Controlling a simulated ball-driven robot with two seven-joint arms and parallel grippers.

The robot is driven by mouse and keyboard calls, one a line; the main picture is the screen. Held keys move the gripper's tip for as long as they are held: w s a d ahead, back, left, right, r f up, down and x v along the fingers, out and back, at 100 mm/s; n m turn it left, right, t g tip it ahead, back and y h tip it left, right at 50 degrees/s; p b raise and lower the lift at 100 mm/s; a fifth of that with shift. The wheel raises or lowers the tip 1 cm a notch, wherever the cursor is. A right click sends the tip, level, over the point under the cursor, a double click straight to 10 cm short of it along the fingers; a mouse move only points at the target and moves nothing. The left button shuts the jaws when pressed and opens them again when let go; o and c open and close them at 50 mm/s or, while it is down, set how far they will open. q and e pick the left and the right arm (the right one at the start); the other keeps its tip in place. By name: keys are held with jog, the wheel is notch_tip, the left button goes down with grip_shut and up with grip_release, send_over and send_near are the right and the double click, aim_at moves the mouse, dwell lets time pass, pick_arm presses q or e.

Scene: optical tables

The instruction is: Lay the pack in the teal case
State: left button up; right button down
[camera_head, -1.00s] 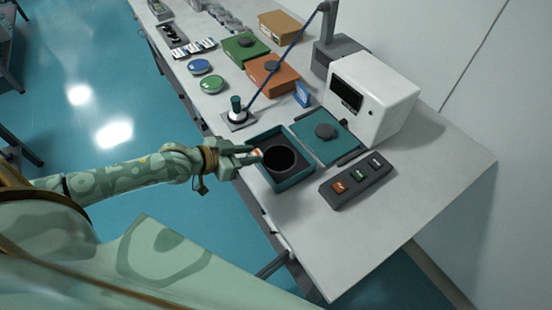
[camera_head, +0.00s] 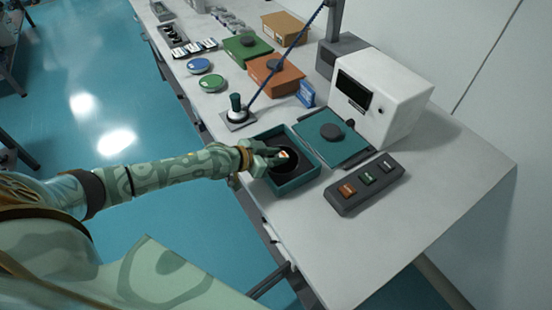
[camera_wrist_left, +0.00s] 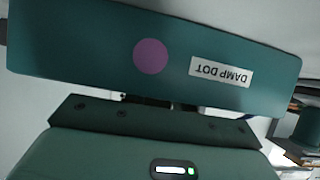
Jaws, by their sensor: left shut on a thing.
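The teal case (camera_head: 294,184) stands open near the table's front edge, with a dark round well inside. Its lid (camera_head: 322,146), bearing a dark disc, lies open behind it. My left gripper (camera_head: 282,156) is over the well, shut on a small pack (camera_head: 284,154) with an orange and white face. The fingers hide most of the pack, and I cannot tell whether it touches the well. The left wrist view shows a teal panel (camera_wrist_left: 110,60) with a purple dot and a "DAMP DOT" label; I cannot tell which part it is. My right gripper is not in view.
A dark tray (camera_head: 345,205) with orange, green and pale pieces lies right of the case. A white instrument (camera_head: 398,112) stands behind the lid. A teal-knobbed stand (camera_head: 237,117) is left of the case. Orange (camera_head: 276,80) and green (camera_head: 246,48) cases lie farther back. The right front table is clear.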

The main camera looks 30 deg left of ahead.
pick_arm(q)
jog(key=shift+f, duration=0.15)
jog(key=o, duration=0.9)
jog(key=shift+o, duration=0.2)
jog(key=shift+r, duration=0.25)
jog(key=shift+s+a+r+p, duration=0.2)
jog(key=shift+s+p, duration=0.1)
jog(key=shift+p, duration=0.05)
jog(key=p+v, duration=0.3)
jog(key=v, duration=0.8)
jog(key=shift+s, duration=0.2)
